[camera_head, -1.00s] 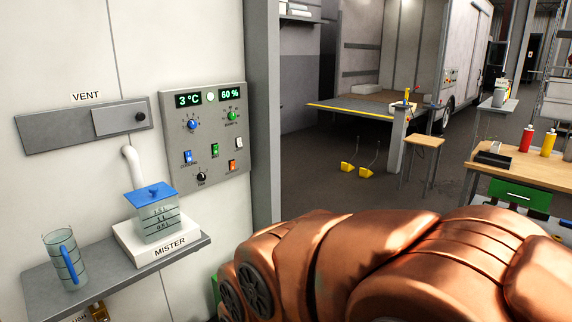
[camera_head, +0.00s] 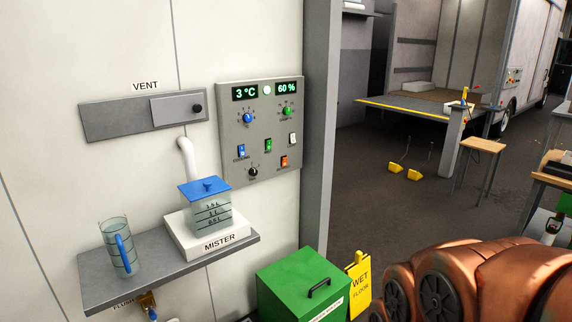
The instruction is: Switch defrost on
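A grey control panel (camera_head: 262,130) is mounted on the white wall, left of centre. Its displays read 3 °C and 60 %, with a pale round light between them. Below are a blue knob (camera_head: 247,118) and a green knob (camera_head: 288,112). Lower down are a blue switch (camera_head: 241,151), a green switch (camera_head: 268,145), a white switch (camera_head: 293,138), an orange switch (camera_head: 284,161) and a black knob (camera_head: 253,171). The small labels are too blurred to tell surely which is defrost. My copper-coloured arm shows at the lower right, apart from the panel. My gripper is outside the view.
A shelf (camera_head: 170,274) below the panel holds a measuring jug (camera_head: 112,252) and the mister (camera_head: 206,237). A green lidded bin (camera_head: 300,285) and a yellow wet-floor sign (camera_head: 359,284) stand below the panel. Open floor (camera_head: 400,215) lies to the right, with a stool (camera_head: 483,146) beyond.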

